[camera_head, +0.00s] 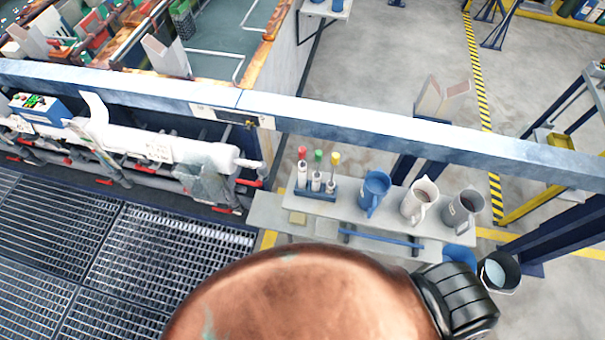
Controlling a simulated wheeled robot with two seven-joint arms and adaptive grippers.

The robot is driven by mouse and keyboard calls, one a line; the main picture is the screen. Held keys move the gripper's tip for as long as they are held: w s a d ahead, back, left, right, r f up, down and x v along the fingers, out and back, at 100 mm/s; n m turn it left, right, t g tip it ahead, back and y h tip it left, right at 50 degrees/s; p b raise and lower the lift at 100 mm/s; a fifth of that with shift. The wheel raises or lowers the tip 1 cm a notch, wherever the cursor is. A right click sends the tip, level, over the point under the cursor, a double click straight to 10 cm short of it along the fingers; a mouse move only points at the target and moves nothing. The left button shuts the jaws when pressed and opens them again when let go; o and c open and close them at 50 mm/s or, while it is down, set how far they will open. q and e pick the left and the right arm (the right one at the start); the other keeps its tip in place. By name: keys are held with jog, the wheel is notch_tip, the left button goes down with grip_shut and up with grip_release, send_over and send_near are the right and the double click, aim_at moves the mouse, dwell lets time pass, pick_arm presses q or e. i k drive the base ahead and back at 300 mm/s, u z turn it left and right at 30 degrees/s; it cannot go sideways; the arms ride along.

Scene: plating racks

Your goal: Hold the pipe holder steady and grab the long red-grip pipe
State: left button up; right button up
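Neither of my grippers shows, so nothing is seen touching the holder or the pipes. A large copper-coloured rounded shape with a black ribbed end fills the bottom middle and hides the area in front of the bench.
A long blue rail (330,118) crosses behind. Buckets (498,272) sit at the lower right. Metal grating (150,260) covers the left floor.

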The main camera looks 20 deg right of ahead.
aim_at(301, 150)
jog(key=u, duration=1.8)
jog(key=i, duration=1.6)
jog(key=z, duration=3.95)
